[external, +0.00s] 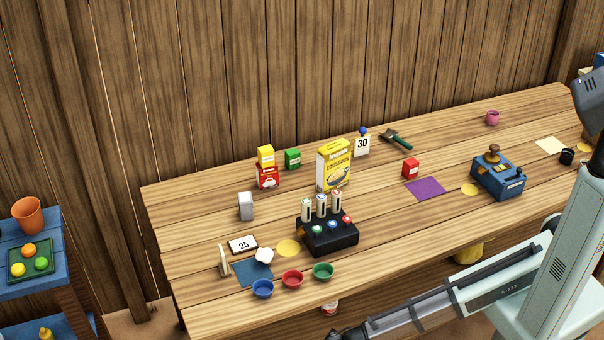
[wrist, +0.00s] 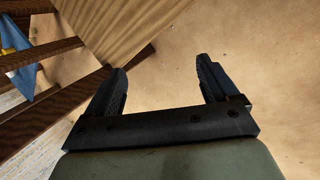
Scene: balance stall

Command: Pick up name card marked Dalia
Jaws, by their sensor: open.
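No card with a readable name Dalia shows in either view. A pale upright piece (external: 224,260), seen nearly edge-on at the table's front left, may be a card; its face is hidden. A card marked 25 (external: 242,244) lies just behind it, and a card marked 30 (external: 362,146) stands at the back. My gripper (wrist: 162,68) is open and empty in the wrist view, above bare floor. In the external view it is low at the bottom edge, in front of the table and partly cut off.
The wooden table (external: 400,230) holds a black box with several upright pieces (external: 328,238), a yellow carton (external: 333,165), a blue device (external: 497,175) and blue, red and green bowls (external: 292,279) near the front edge. A blue shelf (external: 30,275) stands left. Bare tabletop lies right of the black box.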

